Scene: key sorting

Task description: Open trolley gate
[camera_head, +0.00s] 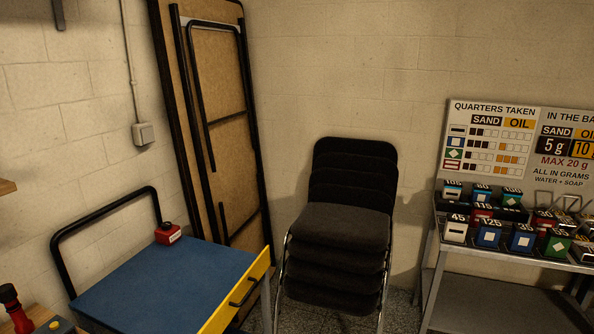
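The trolley (165,285) stands at the lower left, with a blue top and a black push bar (100,217) at its far left. A yellow panel (225,309) with a black handle (243,291) runs along its right side; it looks like the gate and appears upright against the blue top. Its lower part is cut off by the picture's bottom edge. A small red box (168,235) with a black knob sits at the far edge of the trolley's top. Neither of my grippers is in view.
Stacked black chairs (340,225) stand just right of the trolley. A folded table (215,110) leans on the wall behind. A metal table (432,242) with several numbered blocks (489,233) is at the right. A wooden surface (38,314) with a red-and-black object is at the lower left.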

